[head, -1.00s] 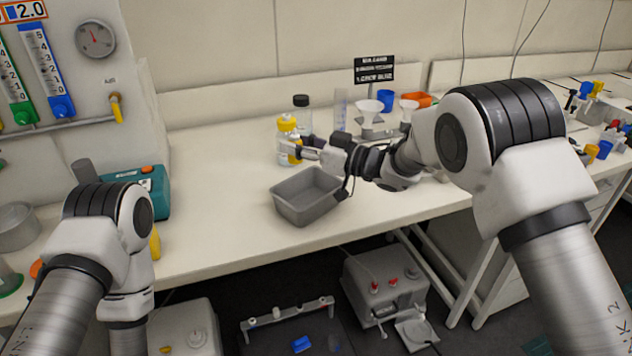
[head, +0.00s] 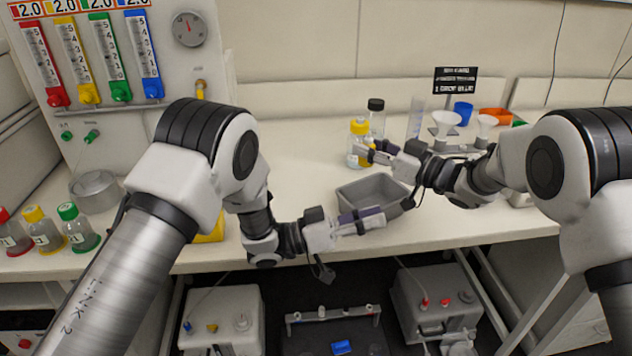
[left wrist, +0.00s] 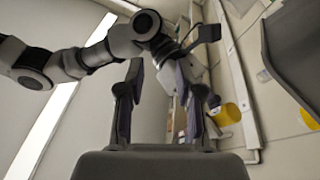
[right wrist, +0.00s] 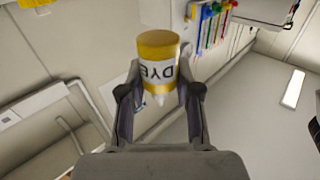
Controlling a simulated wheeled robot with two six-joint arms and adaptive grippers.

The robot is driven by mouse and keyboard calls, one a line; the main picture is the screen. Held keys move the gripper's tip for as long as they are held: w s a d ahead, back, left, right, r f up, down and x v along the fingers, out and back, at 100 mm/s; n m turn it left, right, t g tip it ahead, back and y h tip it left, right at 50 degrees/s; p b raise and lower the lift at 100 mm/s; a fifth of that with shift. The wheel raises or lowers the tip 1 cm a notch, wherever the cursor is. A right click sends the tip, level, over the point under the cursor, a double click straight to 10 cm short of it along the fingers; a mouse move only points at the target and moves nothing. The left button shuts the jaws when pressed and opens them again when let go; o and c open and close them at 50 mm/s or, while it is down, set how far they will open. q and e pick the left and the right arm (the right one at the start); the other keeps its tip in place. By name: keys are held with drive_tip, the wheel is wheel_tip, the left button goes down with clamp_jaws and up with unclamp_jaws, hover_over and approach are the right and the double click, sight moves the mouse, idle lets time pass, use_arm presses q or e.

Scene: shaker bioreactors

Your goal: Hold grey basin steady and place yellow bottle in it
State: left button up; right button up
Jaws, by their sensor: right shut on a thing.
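The grey basin (head: 352,202) is an open tray near the front edge of the bench, upright and with its interior empty where visible. My right gripper (head: 368,154) is shut on this bottle; I cannot tell whether the base touches the bench. My left gripper (head: 382,219) is open and empty in front of the basin, overlapping its near side; contact is unclear. The left wrist view shows its two fingers (left wrist: 162,90) apart.
A black-capped bottle (head: 376,106) stands close behind the yellow bottle. Funnels (head: 446,120), a blue cup (head: 463,112) and a black sign (head: 456,80) are at the back right. Capped bottles (head: 42,229) stand far left.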

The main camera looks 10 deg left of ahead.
use_arm(q)
drive_tip(key=w+a+r+n+t+y, duration=0.1)
drive_tip(key=w+a+r+t+y, duration=0.15)
drive_tip(key=w+r, duration=0.4)
drive_tip(key=w+a+r+t+y, duration=0.2)
drive_tip(key=w+a+r+t, duration=0.1)
drive_tip(key=r, duration=0.6)
drive_tip(key=g+y, duration=0.3)
drive_tip(key=y, duration=0.3)
approach(355, 183)
drive_tip(key=shift+m+h, duration=0.25)
drive_tip(key=shift+m, duration=0.05)
drive_tip(key=x, duration=1)
drive_tip(key=shift+a+f, duration=0.2)
clamp_jaws()
